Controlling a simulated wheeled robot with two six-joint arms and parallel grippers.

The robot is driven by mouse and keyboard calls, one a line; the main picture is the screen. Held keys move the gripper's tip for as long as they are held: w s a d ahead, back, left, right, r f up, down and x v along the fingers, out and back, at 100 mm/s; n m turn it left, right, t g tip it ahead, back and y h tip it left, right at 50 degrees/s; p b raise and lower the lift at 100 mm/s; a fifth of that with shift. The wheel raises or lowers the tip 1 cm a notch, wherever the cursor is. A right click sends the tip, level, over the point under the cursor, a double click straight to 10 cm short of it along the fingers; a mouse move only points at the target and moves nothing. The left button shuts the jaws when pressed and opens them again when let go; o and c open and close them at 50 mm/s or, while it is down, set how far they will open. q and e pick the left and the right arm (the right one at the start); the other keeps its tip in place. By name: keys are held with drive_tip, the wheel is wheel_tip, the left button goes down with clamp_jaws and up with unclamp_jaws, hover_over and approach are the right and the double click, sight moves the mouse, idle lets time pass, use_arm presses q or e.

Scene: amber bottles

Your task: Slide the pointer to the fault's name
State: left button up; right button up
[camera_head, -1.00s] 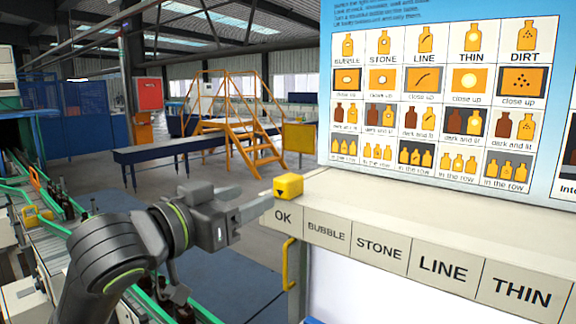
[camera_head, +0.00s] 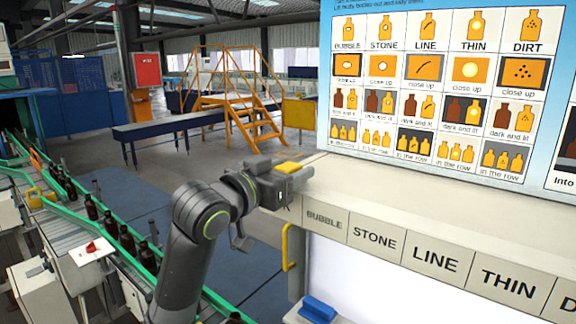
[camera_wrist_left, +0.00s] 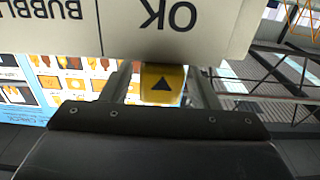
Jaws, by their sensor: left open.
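The yellow pointer (camera_head: 289,167) sits on the shelf edge at its left end. In the left wrist view the pointer (camera_wrist_left: 162,84) shows a black triangle and lies by the upside-down OK label (camera_wrist_left: 168,14). My left gripper (camera_head: 294,175) is open, with one finger on each side of the pointer; I cannot tell whether they touch it. In the head view my gripper hides the OK label. The labels BUBBLE (camera_head: 325,219), STONE (camera_head: 374,238), LINE (camera_head: 436,257) and THIN (camera_head: 508,284) follow to the right, then one cut off after D. My right gripper is not in view.
The chart (camera_head: 450,90) above the shelf pictures bottles under BUBBLE, STONE, LINE, THIN and DIRT. The shelf top (camera_head: 420,190) right of the pointer is clear. A yellow handle (camera_head: 287,247) hangs below the shelf. Amber bottles (camera_head: 108,222) stand on a green-railed conveyor at left.

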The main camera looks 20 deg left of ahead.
use_arm(q)
drive_tip(key=shift+w, duration=0.1)
drive_tip(key=shift+c, duration=0.3)
clamp_jaws()
drive_tip(key=shift+d, duration=0.15)
